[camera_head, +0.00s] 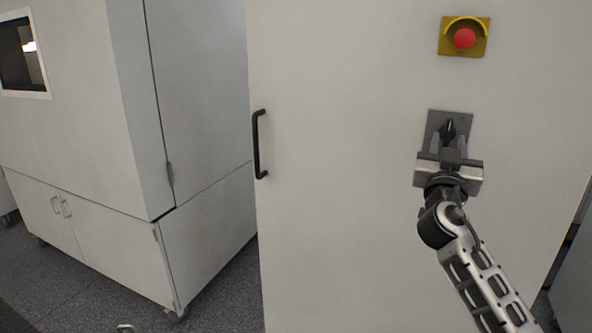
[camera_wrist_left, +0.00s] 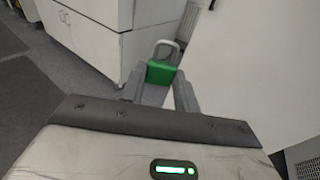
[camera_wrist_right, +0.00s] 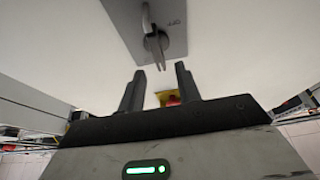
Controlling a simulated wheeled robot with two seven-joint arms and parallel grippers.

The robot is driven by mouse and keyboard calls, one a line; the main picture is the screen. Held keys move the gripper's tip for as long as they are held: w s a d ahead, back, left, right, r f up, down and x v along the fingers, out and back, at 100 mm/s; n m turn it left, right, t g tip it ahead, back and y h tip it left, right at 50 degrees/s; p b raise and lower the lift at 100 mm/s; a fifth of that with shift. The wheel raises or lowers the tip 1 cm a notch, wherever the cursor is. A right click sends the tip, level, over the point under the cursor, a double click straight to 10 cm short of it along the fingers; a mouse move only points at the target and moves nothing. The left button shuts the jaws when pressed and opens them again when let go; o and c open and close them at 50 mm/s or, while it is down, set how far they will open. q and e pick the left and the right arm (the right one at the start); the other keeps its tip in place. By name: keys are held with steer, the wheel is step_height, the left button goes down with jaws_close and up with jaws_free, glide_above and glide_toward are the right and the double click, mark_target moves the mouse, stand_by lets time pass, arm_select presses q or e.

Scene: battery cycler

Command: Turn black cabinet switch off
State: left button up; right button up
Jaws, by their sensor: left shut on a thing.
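The black cabinet switch (camera_head: 448,130) is a dark rotary handle on a grey plate (camera_head: 464,119) on the pale cabinet door. My right gripper (camera_head: 449,144) is in front of it, fingers pointing at the plate. My left gripper (camera_wrist_left: 158,84) is shut on a green padlock (camera_wrist_left: 160,73) with a grey shackle, low and away from the switch.
A red emergency stop button (camera_head: 464,38) on a yellow plate sits above the switch. A black door handle (camera_head: 258,145) is on the left edge of the door. Another pale cabinet (camera_head: 205,95) stands to the left. Dark speckled floor (camera_head: 225,295) shows between the cabinets.

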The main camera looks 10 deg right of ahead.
mark_target(449, 131)
steer(key=shift+p+x, duration=0.4)
steer(key=shift+x, duration=1.85)
steer(key=shift+f, duration=0.1)
steer(key=shift+c, duration=0.3)
jaws_close()
